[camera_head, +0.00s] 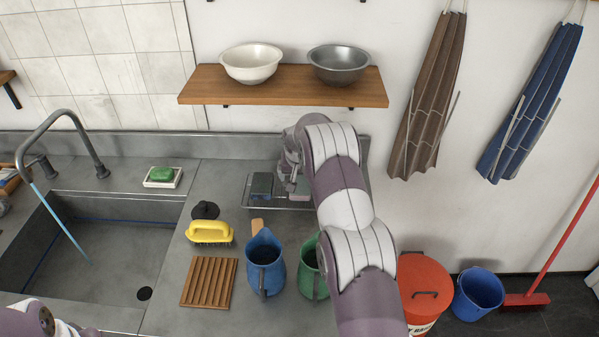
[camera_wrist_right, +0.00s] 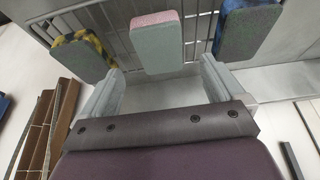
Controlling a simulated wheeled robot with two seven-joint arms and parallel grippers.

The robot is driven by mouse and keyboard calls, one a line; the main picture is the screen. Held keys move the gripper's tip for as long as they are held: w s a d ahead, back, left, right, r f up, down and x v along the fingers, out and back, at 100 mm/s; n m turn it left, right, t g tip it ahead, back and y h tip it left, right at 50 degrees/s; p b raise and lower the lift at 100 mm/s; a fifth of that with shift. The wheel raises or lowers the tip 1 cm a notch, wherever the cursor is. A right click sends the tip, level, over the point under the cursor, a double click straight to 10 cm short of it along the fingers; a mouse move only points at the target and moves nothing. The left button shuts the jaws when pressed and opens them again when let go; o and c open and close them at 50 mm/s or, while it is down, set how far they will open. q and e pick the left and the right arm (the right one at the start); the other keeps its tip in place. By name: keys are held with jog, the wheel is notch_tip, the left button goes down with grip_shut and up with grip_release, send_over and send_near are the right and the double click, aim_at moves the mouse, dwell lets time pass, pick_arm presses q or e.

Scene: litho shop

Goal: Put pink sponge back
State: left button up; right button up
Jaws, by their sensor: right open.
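The pink sponge (camera_wrist_right: 157,45) stands in the wire rack (camera_wrist_right: 190,22), with a pink top edge and a grey-green broad face. In the head view a pinkish part of it (camera_head: 301,187) shows beside my right gripper (camera_head: 294,172). In the right wrist view my right gripper (camera_wrist_right: 161,72) is open, with one finger on each side below the sponge. The sponge lies just beyond the fingertips, apart from both. In the head view my right arm hides part of the rack (camera_head: 285,204). My left gripper is out of view.
A dark blue sponge (camera_head: 262,184) and a yellow-dark sponge (camera_wrist_right: 82,52) flank it in the rack. Blue jug (camera_head: 264,262), green jug (camera_head: 309,268), yellow brush (camera_head: 209,232) and wooden slats (camera_head: 209,282) stand in front. A shelf (camera_head: 283,92) with bowls is above.

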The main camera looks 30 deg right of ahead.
jog(key=s+a+r+n+g+y, duration=0.1)
jog(key=s+a+r+n, duration=0.1)
jog(key=s+a+r, duration=0.3)
jog(key=s+a+r+n, duration=0.1)
jog(key=s+a+r, duration=0.2)
jog(key=s+a, duration=0.45)
jog(key=s+a+n, duration=0.1)
jog(key=s+a, duration=0.3)
jog(key=s, duration=0.6)
jog(key=s+a+n+g+y, duration=0.1)
jog(key=s+a+n, duration=0.1)
jog(key=s, duration=0.9)
jog(key=shift+a+r+n+g+b, duration=0.25)
jog(key=shift+a+n+g+b, duration=0.1)
jog(key=shift+a, duration=0.5)
jog(key=shift+w, duration=0.15)
